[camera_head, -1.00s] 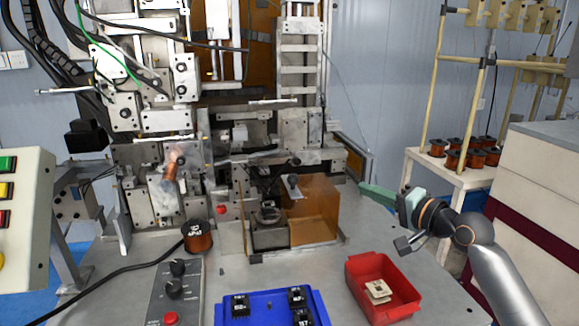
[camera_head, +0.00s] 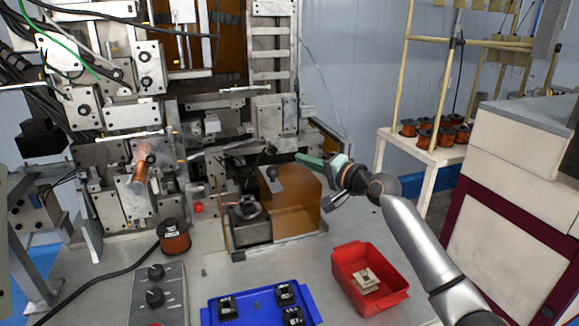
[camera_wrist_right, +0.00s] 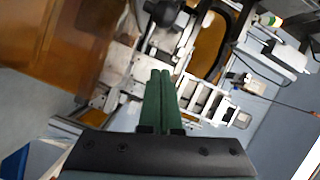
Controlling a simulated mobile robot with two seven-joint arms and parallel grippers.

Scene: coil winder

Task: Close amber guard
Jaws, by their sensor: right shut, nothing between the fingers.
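The amber guard (camera_head: 293,205) is a translucent brown box-like cover on the right side of the small metal fixture (camera_head: 250,225). The fixture's round seat is visible and uncovered from the head. A dark ball knob (camera_head: 272,172) shows at the guard's upper left. My right gripper (camera_head: 303,159) has green fingers, shut and empty, just above and behind the guard's top edge; I cannot tell whether they touch it. In the right wrist view, the shut fingers (camera_wrist_right: 160,78) point toward the machine, with the amber guard (camera_wrist_right: 60,40) to their left. My left gripper is out of view.
A blue tray (camera_head: 245,310) with dark parts, a copper spool (camera_head: 174,236) and a control box (camera_head: 155,290) are in front. The winder's frame stands close behind.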

